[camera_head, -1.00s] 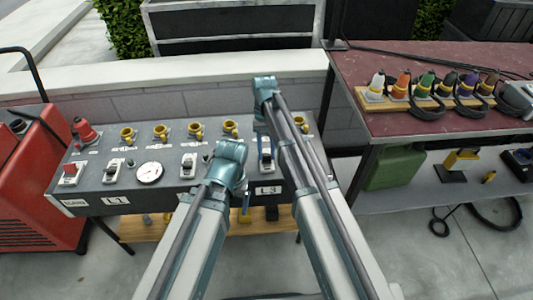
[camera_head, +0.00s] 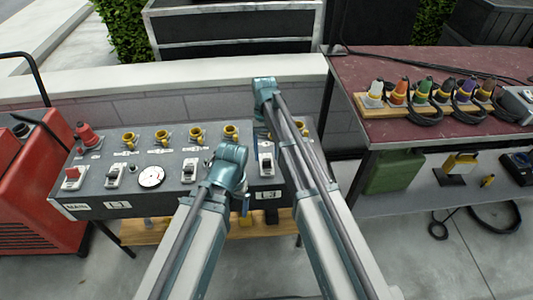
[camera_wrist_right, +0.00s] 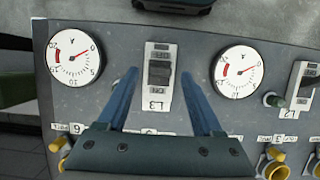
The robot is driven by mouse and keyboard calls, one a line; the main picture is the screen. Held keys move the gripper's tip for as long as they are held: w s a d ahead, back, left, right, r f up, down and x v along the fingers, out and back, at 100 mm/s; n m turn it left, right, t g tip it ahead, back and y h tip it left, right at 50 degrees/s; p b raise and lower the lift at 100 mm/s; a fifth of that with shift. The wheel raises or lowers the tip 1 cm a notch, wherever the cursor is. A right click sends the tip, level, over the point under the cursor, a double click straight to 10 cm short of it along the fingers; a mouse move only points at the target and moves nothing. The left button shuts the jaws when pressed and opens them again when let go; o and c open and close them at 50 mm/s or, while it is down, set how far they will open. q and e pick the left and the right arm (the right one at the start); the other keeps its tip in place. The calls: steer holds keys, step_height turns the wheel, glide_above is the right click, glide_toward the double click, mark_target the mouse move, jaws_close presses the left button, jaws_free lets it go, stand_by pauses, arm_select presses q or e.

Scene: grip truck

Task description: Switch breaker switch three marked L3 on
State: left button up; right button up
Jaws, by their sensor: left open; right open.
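The breaker switch L3 shows in the right wrist view (camera_wrist_right: 159,72) as a black rocker in a white plate, labelled L3 on the dark panel. My right gripper (camera_wrist_right: 160,85) is open and empty, one blue finger on each side of the switch in that view. I cannot tell its height above the panel. In the head view, my right gripper (camera_head: 262,130) is mostly hidden by its arm. My left gripper (camera_head: 241,188) hangs by the panel's front edge, its fingertips mostly hidden.
Round gauges flank the switch in the wrist view, on the left (camera_wrist_right: 74,60) and right (camera_wrist_right: 237,70). The L2 switch (camera_wrist_right: 304,85) is at its right edge. Yellow sockets (camera_head: 196,135) line the panel's rear. A red table (camera_head: 440,75) with coloured plugs stands at right.

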arm_select(q)
step_height(320, 180, up, 11)
steer(key=p, duration=1)
arm_select(e)
steer(key=v, duration=1.2)
arm_select(q)
steer(key=shift+r, duration=0.1)
arm_select(e)
steer(key=r+t+p, duration=0.1)
steer(key=t+p, duration=0.2)
glide_above(267, 160)
steer(key=shift+t, duration=0.6)
step_height(267, 160, down, 14)
steer(key=b, duration=1.4)
steer(key=shift+w, duration=0.15)
arm_select(q)
step_height(267, 160, down, 11)
steer(key=shift+f, duration=0.2)
arm_select(e)
steer(key=shift+r, duration=0.1)
steer(key=shift+c, duration=0.3)
jaws_close()
